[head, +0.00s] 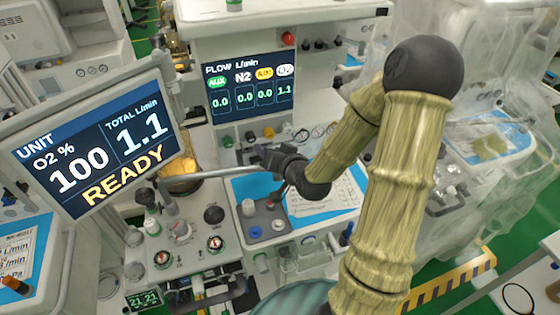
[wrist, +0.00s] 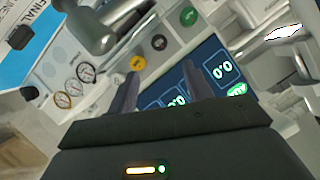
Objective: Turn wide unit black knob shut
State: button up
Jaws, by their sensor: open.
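The wide unit's flow panel (head: 247,88) reads 0.0, 0.0, 0.0 and 1.1. Below it, a small black knob (head: 250,135) sits between a green knob (head: 228,141) and a yellow knob (head: 268,132). In the wrist view the black knob (wrist: 158,42) lies beyond my fingertips, between the yellow knob (wrist: 138,62) and the green knob (wrist: 188,17). My gripper (wrist: 160,72) is open and empty, its fingers apart and pointing toward the knob row. In the head view my gripper (head: 280,160) is small and dark below the knobs; its fingertips are hard to make out.
A tilted monitor (head: 100,140) reading READY stands at the left. A metal pipe (head: 215,172) runs just left of my gripper. Several round gauges (wrist: 75,85) sit beside the knobs. A worktop with a blue pad (head: 255,186) lies below.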

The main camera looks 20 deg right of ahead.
jog(key=shift+b+v, duration=2.7)
jog(key=shift+b, duration=2.65)
jog(key=s+a+f+n+g+h+p, duration=0.1)
jog(key=s+f+n+g+p, duration=0.1)
jog(key=s+g+p, duration=0.2)
jog(key=s+a+f+n+g+h+p, duration=0.1)
jog(key=s+a+f+g+p, duration=0.1)
jog(key=s+g, duration=0.5)
jog(key=shift+s+a+f+n+h+p, duration=0.3)
jog(key=shift+s+f+n+p, duration=0.15)
jog(key=shift+s+p, duration=0.65)
